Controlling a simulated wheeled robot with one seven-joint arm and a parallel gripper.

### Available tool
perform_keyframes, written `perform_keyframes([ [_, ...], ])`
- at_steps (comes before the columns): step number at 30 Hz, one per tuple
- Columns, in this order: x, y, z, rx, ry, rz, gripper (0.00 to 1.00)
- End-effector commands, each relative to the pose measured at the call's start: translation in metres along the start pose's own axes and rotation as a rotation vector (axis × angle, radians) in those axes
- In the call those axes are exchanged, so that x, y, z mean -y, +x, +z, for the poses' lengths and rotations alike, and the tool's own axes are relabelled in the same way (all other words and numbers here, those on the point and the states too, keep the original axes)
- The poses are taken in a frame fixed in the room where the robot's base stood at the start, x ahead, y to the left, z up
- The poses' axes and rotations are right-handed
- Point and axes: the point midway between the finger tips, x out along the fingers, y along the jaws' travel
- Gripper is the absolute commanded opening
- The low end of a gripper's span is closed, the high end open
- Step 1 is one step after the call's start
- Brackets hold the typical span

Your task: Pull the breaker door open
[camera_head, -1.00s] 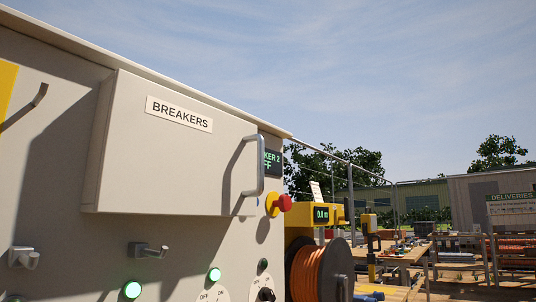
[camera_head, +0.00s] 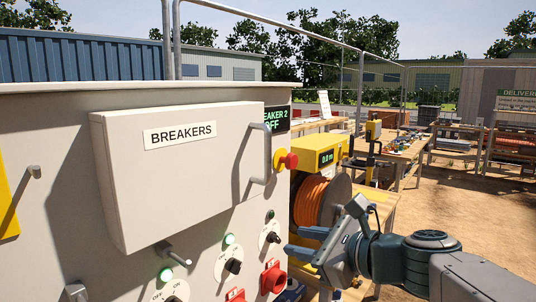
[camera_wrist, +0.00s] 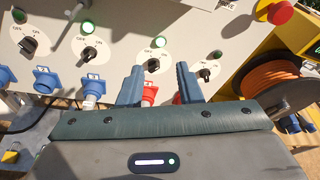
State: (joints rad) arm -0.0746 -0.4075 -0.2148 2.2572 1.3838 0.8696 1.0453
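The breaker door (camera_head: 200,165) is a pale box front labelled BREAKERS on the grey panel, and it looks closed. Its grey vertical bar handle (camera_head: 267,153) is at the door's right edge. My gripper (camera_head: 303,243) is below and to the right of the handle, apart from it. In the wrist view my gripper (camera_wrist: 158,82) shows two blue fingers spread apart with nothing held between them. The wrist view faces the lower panel with its switches and sockets; the door and handle are not in it.
A red emergency button (camera_head: 288,161) on yellow sits just right of the handle. Rotary switches (camera_head: 233,266) and red sockets (camera_head: 273,277) are below the door. An orange cable reel (camera_head: 318,201) stands right of the panel, behind my gripper. Open air lies in front of the door.

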Motion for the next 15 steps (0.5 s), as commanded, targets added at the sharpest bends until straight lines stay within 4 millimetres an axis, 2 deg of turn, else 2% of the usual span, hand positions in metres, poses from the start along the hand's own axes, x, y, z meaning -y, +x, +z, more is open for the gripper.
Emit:
perform_keyframes([
  [1,0.018,-0.010,0.035,0.039,0.065,-0.029,0.32],
  [3,0.035,-0.018,0.061,0.095,0.155,-0.066,0.32],
  [6,0.054,-0.029,0.088,0.160,0.258,-0.104,0.32],
  [10,0.068,-0.037,0.108,0.216,0.341,-0.131,0.32],
  [15,0.075,-0.034,0.116,0.239,0.377,-0.140,0.32],
])
